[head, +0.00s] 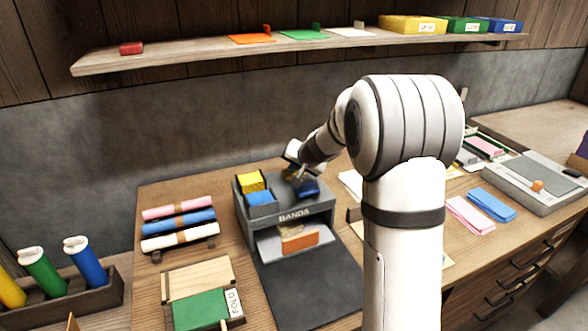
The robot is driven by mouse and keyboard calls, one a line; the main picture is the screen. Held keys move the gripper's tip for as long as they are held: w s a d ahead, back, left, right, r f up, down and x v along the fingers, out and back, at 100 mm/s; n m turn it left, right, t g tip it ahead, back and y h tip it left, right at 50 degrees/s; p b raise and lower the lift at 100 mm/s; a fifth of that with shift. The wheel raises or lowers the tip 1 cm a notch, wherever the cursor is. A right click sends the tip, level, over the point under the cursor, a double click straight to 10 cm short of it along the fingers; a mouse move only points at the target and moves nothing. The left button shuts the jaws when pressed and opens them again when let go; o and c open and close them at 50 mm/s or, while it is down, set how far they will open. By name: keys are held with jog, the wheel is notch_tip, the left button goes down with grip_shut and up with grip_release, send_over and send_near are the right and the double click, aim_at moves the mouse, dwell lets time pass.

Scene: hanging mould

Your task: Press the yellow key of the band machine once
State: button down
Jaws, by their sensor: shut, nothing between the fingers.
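The grey band machine (290,216), lettered BANDS, stands on the wooden bench left of my arm. Its yellow key (251,181) is at the back left of its top, with a blue key (259,199) in front of it. A darker blue block (307,187) sits at the right of the top. My gripper (298,175) is shut and empty, over the right part of the machine, to the right of the yellow key and apart from it. The gripper is small here, and my arm hides what lies behind it.
A dark mat (305,295) lies in front of the machine. Pink, blue and white rolls (179,227) lie on a rack to its left. A wall shelf (200,58) runs above. Pink and blue strips (470,215) lie right of my arm.

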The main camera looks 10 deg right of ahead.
jog(key=shift+r+p, duration=0.65)
jog(key=shift+r, duration=0.4)
notch_tip(320, 180, up, 5)
jog(key=p, duration=0.3)
jog(key=shift+p, duration=0.4)
jog(key=shift+s, duration=0.1)
